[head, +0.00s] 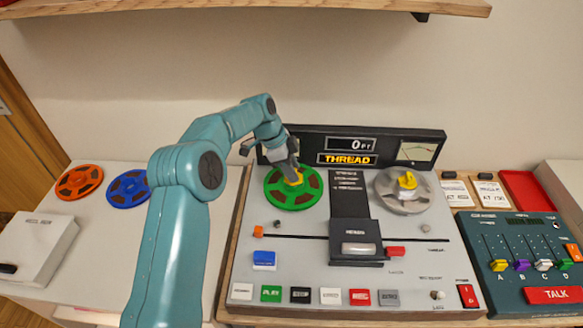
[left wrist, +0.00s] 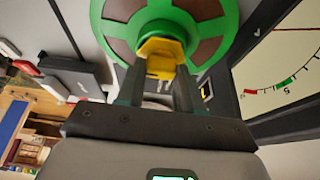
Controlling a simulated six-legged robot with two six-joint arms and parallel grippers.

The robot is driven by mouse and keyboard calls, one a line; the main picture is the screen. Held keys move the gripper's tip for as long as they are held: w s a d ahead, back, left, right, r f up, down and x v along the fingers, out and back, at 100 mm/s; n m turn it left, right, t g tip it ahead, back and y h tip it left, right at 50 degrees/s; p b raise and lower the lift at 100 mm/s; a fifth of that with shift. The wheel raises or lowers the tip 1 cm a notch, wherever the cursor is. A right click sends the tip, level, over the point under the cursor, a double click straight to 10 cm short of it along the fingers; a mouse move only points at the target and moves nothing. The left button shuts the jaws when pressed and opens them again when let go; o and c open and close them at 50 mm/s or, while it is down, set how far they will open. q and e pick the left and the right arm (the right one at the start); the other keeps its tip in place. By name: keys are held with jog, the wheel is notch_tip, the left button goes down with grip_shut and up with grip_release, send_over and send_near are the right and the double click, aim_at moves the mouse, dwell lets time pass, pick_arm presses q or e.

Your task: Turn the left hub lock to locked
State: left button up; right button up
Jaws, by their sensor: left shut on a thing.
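A green reel (head: 293,201) sits on the left spindle of the tape deck (head: 310,265). Its yellow left hub lock (head: 297,179) is at the reel's centre, partly hidden by my gripper. My left gripper (head: 293,170) reaches down from above and is shut on this hub lock. In the left wrist view the yellow lock (left wrist: 160,52) is between the fingers, in front of the green reel (left wrist: 215,22). The right spindle's silver platter (head: 388,196) carries another yellow hub lock (head: 407,181). My right gripper is not in view.
Behind the reels, the deck's upright panel (head: 290,137) reads "0 FT" and "THREAD". Orange (head: 80,181) and blue (head: 127,188) reels lie on the left. A head cover (head: 357,236) stands mid-deck. A mixer (head: 520,262) and red tray (head: 529,188) are on the right.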

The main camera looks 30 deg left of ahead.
pick_arm(q)
jog(key=o, duration=1)
jog(key=shift+o, duration=0.2)
jog(key=p+v, duration=0.1)
jog(key=v, duration=1.5)
jog(key=shift+r+p, duration=0.25)
jog(key=shift+p, duration=0.05)
